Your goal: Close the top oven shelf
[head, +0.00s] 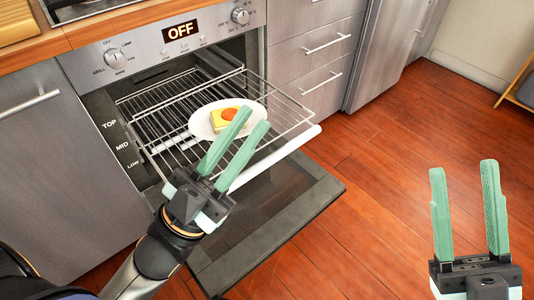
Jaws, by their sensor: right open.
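A wire oven shelf (172,128) is pulled out of the open oven (170,45), over the lowered door. A white plate (200,124) with a slice of food (219,121) topped by a round orange piece sits on the shelf. My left gripper (254,117) reaches over the shelf's front, its green fingers apart with nothing seen between them. They hide part of the plate and front edge; contact cannot be told. My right gripper (463,167) is open and empty over the floor at the right.
The oven door (270,212) hangs open below the shelf. TOP, MID and LOW labels mark the oven's left side. The control panel (165,42) reads OFF. Steel drawers (310,60) stand to the right, a cabinet (60,170) to the left. The wooden floor (390,200) at right is clear.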

